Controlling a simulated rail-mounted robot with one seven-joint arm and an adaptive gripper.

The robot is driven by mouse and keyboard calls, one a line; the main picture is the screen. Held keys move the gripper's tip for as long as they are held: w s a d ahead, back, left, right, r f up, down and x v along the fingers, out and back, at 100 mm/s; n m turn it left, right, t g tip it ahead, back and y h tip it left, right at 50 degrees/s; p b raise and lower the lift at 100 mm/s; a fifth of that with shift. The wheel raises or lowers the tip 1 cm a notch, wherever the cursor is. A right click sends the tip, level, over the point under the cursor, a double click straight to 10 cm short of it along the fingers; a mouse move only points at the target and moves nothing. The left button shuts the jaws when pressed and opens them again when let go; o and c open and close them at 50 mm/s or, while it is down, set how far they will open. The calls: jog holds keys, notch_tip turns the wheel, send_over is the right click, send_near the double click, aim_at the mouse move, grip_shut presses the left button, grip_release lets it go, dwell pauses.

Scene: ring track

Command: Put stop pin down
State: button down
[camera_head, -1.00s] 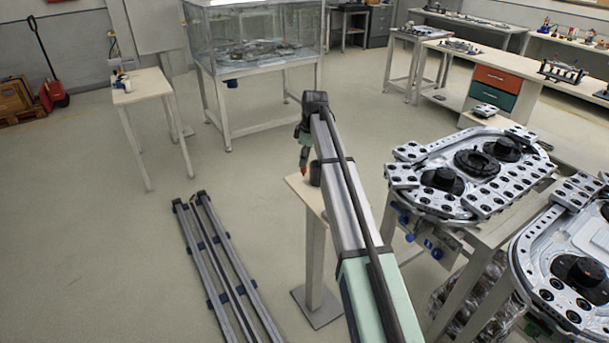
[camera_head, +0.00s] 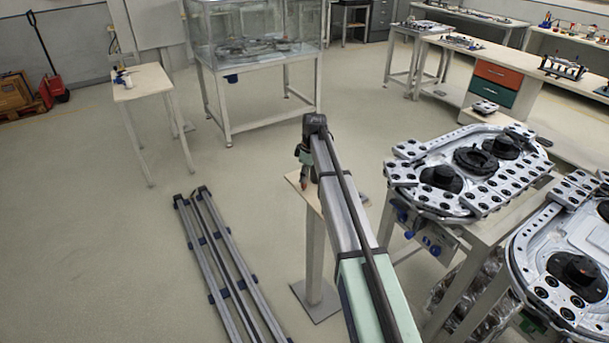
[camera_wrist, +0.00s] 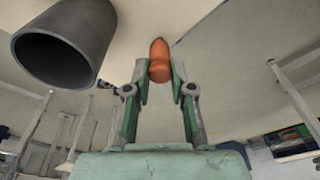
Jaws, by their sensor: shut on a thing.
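The stop pin (camera_wrist: 159,58) is orange with a rounded end and sits between the fingertips in the wrist view. My gripper (camera_wrist: 161,75) is shut on it. In the head view my gripper (camera_head: 304,182) is low over a small pale table (camera_head: 294,181) on a single post. The pin is too small there to tell whether it touches the tabletop. In the wrist view the pin's rounded end is against or very near the pale surface.
A dark hollow cylinder (camera_wrist: 65,42) stands beside the pin in the wrist view, apart from it. A bench with a ring track (camera_head: 470,175) is to the right. Metal rails (camera_head: 222,262) lie on the floor at left. A glass tank (camera_head: 255,35) stands behind.

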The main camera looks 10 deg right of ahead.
jog(key=shift+f, duration=0.1)
jog(key=c, duration=1)
grip_release()
notch_tip(320, 180, up, 12)
jog(key=d+b, duration=0.1)
jog(key=b, duration=0.1)
jog(key=shift+s+d+b, duration=0.3)
jog(key=shift+s+b, duration=0.05)
